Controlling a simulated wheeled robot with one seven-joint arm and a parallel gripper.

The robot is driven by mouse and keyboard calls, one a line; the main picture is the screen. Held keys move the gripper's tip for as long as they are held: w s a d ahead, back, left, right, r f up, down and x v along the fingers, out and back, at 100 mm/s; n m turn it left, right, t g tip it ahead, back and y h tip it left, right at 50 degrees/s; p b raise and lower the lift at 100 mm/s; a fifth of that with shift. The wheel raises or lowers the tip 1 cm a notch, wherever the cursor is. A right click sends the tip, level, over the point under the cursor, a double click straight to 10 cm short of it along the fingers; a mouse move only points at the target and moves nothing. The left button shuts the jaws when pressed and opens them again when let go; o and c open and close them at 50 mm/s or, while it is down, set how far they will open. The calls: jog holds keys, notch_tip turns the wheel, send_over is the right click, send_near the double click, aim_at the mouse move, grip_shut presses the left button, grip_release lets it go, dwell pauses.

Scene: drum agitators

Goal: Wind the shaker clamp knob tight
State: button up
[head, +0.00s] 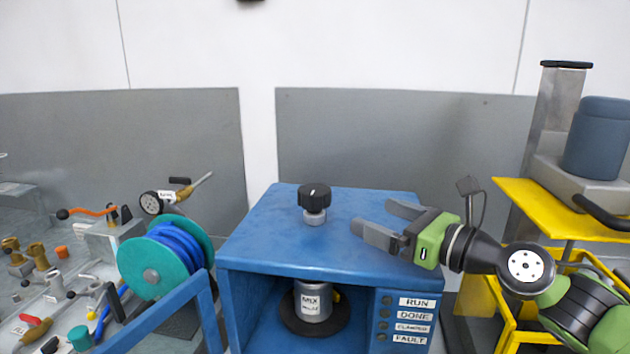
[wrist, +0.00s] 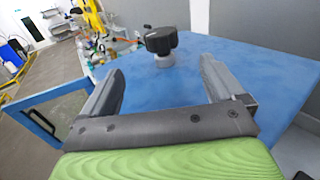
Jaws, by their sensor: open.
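The shaker clamp knob (head: 314,197) is black with a white mark on top. It stands on a short silver stem on the blue shaker cabinet (head: 262,222). My gripper (head: 372,220) is open and empty, to the right of the knob and apart from it, above the cabinet top. In the wrist view the knob (wrist: 161,40) shows ahead of the two fingers (wrist: 160,77), roughly between their lines. A silver can labelled MIX (head: 312,303) stands on a dark round plate inside the cabinet, below the knob.
The cabinet front has RUN, DONE, CLAMPED and FAULT labels (head: 413,318). A teal reel with blue hose (head: 150,272) stands at left, beside a bench with tools and fittings. A yellow stand (head: 538,208) is at right. The cabinet top around the knob is clear.

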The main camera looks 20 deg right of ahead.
aim_at(303, 186)
jog(key=shift+w+d, duration=0.15)
jog(key=shift+w, duration=0.15)
jog(key=b+x, duration=0.2)
jog(key=x, duration=1.3)
jog(key=shift+w+a+r, duration=0.15)
jog(key=shift+a, duration=0.15)
jog(key=shift+c, duration=0.3)
jog(key=c, duration=0.9)
jog(key=shift+m+h, duration=0.3)
jog(key=shift+h, duration=0.2)
